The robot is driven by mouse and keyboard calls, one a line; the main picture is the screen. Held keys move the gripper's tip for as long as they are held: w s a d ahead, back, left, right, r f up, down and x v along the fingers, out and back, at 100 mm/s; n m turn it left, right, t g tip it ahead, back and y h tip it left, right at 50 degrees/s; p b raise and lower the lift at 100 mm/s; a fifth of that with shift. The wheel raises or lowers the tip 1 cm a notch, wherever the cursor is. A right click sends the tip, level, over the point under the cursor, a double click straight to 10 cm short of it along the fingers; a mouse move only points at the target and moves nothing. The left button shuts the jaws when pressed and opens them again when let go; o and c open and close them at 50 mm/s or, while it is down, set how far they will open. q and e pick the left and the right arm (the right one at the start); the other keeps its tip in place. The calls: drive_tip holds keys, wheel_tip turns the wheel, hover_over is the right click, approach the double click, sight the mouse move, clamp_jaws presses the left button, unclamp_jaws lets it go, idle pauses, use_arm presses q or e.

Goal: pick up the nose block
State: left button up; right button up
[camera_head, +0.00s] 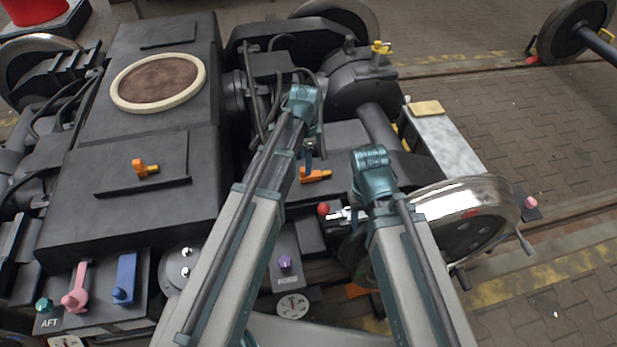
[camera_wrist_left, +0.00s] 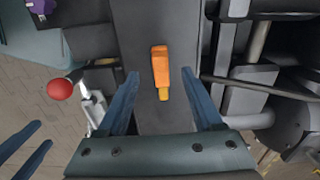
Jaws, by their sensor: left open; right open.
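An orange block with a narrower yellow nose (camera_wrist_left: 161,68), which I take as the nose block, lies on a dark flat surface in the left wrist view. It also shows in the head view (camera_head: 316,175), partly behind my left gripper (camera_head: 308,153). My left gripper is open, its blue fingers (camera_wrist_left: 159,73) to either side of the block in the picture; contact cannot be told. My right gripper is open, its fingertips (camera_wrist_left: 44,134) at the lower left of the left wrist view, apart from the block. My arm hides it in the head view.
A red-knobbed lever (camera_head: 324,209) stands close by, left of the block in the left wrist view (camera_wrist_left: 60,89). A similar orange piece (camera_head: 146,168) sits on the black housing. A tan block (camera_head: 427,107) lies on a grey plate. A shiny wheel (camera_head: 470,215) is at right.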

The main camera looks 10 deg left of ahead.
use_arm(q)
wheel_tip(320, 180, down, 5)
drive_tip(key=b, duration=0.4)
drive_tip(key=shift+a+r, duration=0.1)
drive_tip(key=shift+r, duration=0.1)
clamp_jaws()
